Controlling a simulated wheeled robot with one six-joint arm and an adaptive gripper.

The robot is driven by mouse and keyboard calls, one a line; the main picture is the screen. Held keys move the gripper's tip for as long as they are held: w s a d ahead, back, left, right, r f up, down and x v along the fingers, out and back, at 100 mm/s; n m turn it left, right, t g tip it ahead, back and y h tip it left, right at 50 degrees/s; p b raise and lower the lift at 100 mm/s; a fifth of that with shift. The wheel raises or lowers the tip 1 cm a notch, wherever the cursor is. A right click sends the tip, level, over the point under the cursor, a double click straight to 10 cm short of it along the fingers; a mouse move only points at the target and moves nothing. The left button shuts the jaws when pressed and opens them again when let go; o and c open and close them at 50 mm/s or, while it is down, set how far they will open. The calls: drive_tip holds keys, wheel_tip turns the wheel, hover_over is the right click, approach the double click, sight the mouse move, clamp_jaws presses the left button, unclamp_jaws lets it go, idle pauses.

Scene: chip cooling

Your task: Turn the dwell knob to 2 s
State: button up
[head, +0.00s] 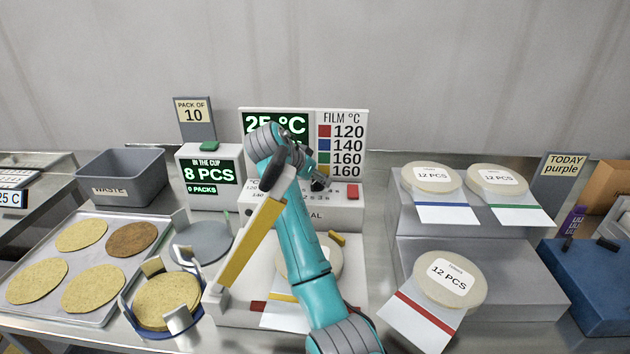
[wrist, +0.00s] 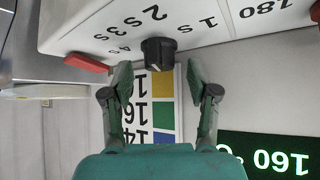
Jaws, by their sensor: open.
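The dwell knob (wrist: 158,53) is a black knob on the pale sealer panel in the wrist view. Marks around it read 1 s, 2 s, 3 s and 4 s, seen upside down; its exact setting is hard to tell. My gripper (wrist: 160,77) is open and empty. Its two green-grey fingers stand one on each side of the knob's line, with the tips just short of it and apart from it. In the head view my gripper (head: 306,168) is over the sealer (head: 345,212), and the arm hides much of the panel.
A red button (wrist: 86,62) is near the knob, beyond one finger. The display and film chart board (head: 342,115) stands behind the sealer. A cup of chips (head: 165,305) and a tray (head: 100,315) are at left, tub stands (head: 505,270) at right.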

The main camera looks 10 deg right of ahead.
sight(315, 181)
wheel_tip(315, 181, up, 9)
idle(0.4)
drive_tip(key=shift+f, duration=0.1)
